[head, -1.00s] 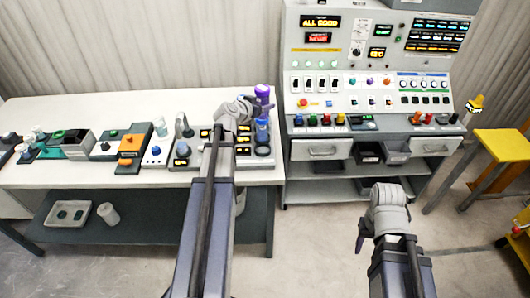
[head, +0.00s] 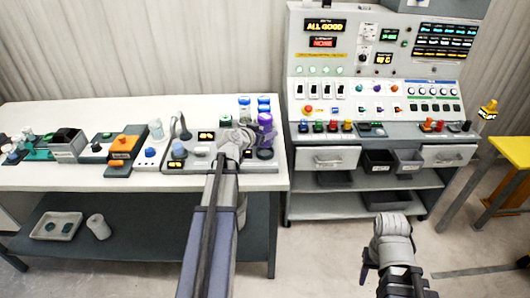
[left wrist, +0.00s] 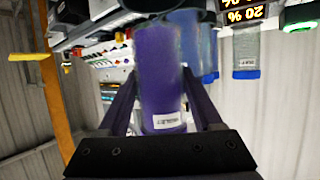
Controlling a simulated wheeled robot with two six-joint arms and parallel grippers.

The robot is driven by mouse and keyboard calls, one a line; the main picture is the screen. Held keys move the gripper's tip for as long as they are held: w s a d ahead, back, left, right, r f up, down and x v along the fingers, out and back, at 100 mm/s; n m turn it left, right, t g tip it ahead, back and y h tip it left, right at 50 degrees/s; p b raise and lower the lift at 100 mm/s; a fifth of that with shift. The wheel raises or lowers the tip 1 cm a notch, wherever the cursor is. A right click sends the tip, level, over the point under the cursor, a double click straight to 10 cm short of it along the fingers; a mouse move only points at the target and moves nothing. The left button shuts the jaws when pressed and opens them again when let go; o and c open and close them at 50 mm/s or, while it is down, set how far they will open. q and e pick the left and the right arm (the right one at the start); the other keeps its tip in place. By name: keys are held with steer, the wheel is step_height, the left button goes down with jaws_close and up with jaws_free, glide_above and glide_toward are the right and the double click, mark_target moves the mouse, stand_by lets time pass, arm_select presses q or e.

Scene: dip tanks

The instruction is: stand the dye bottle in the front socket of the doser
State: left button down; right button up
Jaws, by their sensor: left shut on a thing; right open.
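The purple dye bottle (head: 265,130) is held roughly upright over the right end of the doser (head: 215,151), a grey unit with lit displays. My left gripper (head: 246,138) is shut on it; in the left wrist view the bottle (left wrist: 160,80) stands between the two fingers. A dark round socket (head: 265,154) shows just below the bottle. I cannot tell whether the bottle's foot touches it. My right gripper (head: 366,262) is open and empty, low over the floor, away from the table.
Blue bottles (head: 264,103) stand just behind the purple one, and another blue-capped bottle (head: 244,106) is left of them. A green-capped item (head: 225,122) stands further left. Orange (head: 122,144) and other devices line the table. A control cabinet (head: 375,110) stands to the right.

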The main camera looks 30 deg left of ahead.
arm_select(q)
steer(key=shift+f, duration=0.45)
arm_select(e)
steer(key=shift+f, duration=0.45)
arm_select(q)
step_height(320, 180, down, 4)
steer(key=b, duration=0.3)
steer(key=shift+r+b, duration=0.2)
steer(key=shift+b, duration=0.2)
arm_select(e)
step_height(320, 180, down, 4)
steer(key=shift+r, duration=0.15)
arm_select(q)
steer(key=shift+f, duration=0.2)
steer(key=shift+c, duration=0.2)
jaws_free()
steer(key=shift+r, duration=0.1)
steer(key=shift+r, duration=0.25)
steer(key=p+v, duration=0.4)
steer(key=v, duration=0.8)
steer(key=shift+p, duration=0.3)
arm_select(e)
step_height(320, 180, up, 5)
steer(key=shift+f, duration=0.2)
